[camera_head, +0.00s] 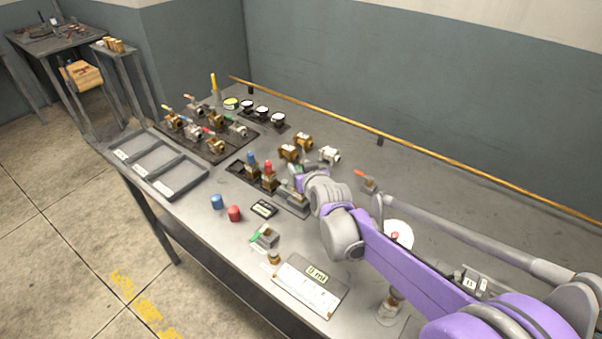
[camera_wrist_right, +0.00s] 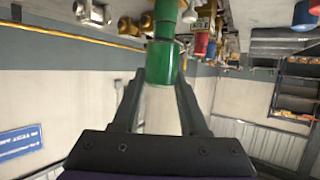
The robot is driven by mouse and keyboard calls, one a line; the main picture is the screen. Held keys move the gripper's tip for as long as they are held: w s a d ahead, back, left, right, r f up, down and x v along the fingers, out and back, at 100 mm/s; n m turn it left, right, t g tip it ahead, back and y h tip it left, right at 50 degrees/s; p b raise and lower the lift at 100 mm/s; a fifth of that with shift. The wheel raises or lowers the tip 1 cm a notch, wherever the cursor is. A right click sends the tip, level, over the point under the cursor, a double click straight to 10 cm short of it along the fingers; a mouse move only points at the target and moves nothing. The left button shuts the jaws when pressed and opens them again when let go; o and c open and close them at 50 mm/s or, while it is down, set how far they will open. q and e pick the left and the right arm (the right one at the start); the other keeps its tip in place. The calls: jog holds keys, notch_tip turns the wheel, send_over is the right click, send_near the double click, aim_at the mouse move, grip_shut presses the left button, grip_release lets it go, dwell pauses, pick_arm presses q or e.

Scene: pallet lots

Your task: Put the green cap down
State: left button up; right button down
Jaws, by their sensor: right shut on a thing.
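My right gripper (camera_head: 298,183) is over the row of brass posts on the bench, and its arm hides part of that spot. In the right wrist view its two fingers (camera_wrist_right: 162,85) are shut on the green cap (camera_wrist_right: 163,62). A narrower green part shows directly beyond the cap; I cannot tell whether the cap touches a post or the bench. In the head view only a sliver of green shows at the gripper. A blue cap (camera_head: 251,157) and a red cap (camera_head: 268,166) sit on posts in the dark rack (camera_head: 290,204) beside the gripper. My left gripper is not in view.
A loose blue cap (camera_head: 216,201) and red cap (camera_head: 234,213) stand near the front edge. A grey three-part tray (camera_head: 185,187), a valve board (camera_head: 240,146), several gauges and a white labelled card (camera_head: 300,290) lie around. A brass pipe (camera_head: 430,149) runs along the back.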

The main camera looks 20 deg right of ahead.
jog(key=shift+f, duration=0.95)
jog(key=shift+f+b, duration=0.45)
jog(key=shift+f, duration=0.15)
jog(key=shift+c, duration=2.2)
grip_release()
